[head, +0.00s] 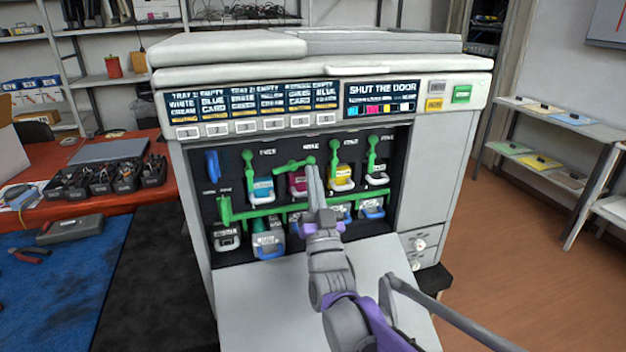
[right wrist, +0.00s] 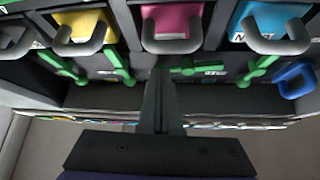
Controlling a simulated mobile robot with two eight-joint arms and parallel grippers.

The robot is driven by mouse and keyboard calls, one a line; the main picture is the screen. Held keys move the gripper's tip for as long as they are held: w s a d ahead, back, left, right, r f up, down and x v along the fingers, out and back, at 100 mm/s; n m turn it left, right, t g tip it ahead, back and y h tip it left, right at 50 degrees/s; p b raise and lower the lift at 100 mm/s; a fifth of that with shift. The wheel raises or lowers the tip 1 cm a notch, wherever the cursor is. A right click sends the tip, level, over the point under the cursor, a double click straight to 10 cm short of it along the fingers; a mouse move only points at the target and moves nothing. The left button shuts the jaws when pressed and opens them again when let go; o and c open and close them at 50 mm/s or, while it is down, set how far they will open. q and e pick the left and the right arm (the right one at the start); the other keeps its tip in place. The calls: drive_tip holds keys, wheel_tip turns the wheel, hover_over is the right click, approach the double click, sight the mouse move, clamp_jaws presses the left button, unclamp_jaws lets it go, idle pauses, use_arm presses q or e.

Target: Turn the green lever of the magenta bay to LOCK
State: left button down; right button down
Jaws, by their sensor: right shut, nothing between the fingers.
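The magenta cartridge (head: 297,182) sits in its bay in the printer's open front, partly hidden by my right gripper. It also shows in the right wrist view (right wrist: 172,24). The green lever of the magenta bay (head: 291,164) lies nearly level, tilted slightly, with its rounded end at the right; in the right wrist view that lever (right wrist: 195,70) is also level. My right gripper (head: 311,170) is shut and empty, its fingertips at the lever's right end. In the right wrist view the fingers (right wrist: 161,75) are close to the lever; contact cannot be told. My left gripper is not in view.
The cyan cartridge (head: 263,189) and yellow cartridge (head: 342,176) flank the magenta one, with upright green levers. A long green bar (head: 270,211) crosses below, above several lower containers. The lowered white door (head: 265,295) lies in front. A red table (head: 110,200) stands left.

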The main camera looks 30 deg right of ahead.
drive_tip(key=shift+r+n, duration=0.1)
drive_tip(key=shift+n, duration=0.2)
drive_tip(key=shift+d+n+y+p, duration=0.1)
drive_tip(key=shift+n+y+p, duration=0.3)
drive_tip(key=shift+n, duration=0.1)
